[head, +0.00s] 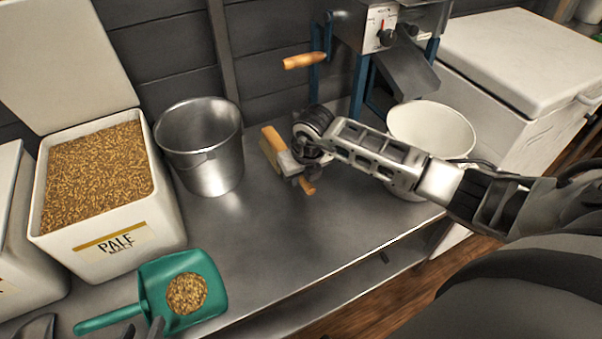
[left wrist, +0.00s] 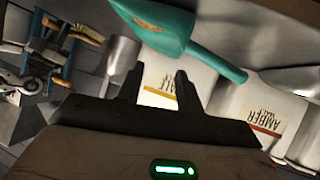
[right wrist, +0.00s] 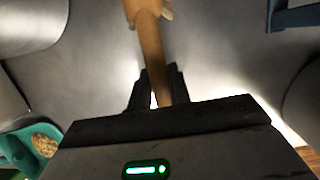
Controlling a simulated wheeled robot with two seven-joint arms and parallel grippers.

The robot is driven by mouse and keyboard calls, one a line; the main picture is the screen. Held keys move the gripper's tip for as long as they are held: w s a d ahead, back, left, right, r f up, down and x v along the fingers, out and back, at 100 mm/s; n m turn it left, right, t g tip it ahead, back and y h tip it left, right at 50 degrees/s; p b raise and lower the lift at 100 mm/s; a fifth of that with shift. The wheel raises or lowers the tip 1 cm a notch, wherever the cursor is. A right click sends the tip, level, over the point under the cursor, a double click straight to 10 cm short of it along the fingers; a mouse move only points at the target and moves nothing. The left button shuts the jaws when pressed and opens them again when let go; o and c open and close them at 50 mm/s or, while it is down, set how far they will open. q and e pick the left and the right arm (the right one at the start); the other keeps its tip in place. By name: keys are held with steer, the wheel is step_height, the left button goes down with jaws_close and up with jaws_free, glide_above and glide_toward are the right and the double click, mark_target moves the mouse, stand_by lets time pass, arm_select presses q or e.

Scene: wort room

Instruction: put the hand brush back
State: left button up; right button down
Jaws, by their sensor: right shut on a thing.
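The hand brush (head: 270,147) has a wooden block and a wooden handle. It is over the steel worktop, between the metal bucket and the mill; I cannot tell whether it touches the top. My right gripper (head: 298,170) is shut on its handle, and the end of the handle sticks out below the fingers. In the right wrist view the handle (right wrist: 151,45) runs between the fingers (right wrist: 157,88), with the block cut off at the top edge. My left gripper (head: 142,330) is open and empty by the green scoop, at the bottom edge; its parted fingers show in the left wrist view (left wrist: 157,85).
The worktop (head: 255,240) is clear in front of the brush. A metal bucket (head: 210,170) and an open pale malt bin (head: 120,245) stand left. A green scoop (head: 216,290) holds grain. A white bucket (head: 450,130) stands under the mill (head: 405,70), behind my right arm.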

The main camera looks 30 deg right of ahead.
arm_select(q)
steer(key=shift+w+f, duration=0.15)
steer(key=shift+f, duration=0.15)
arm_select(e)
steer(key=shift+f, duration=0.1)
arm_select(q)
steer(key=shift+r, duration=0.15)
arm_select(e)
steer(key=c, duration=1.2)
jaws_free()
arm_select(q)
steer(key=shift+r, duration=0.1)
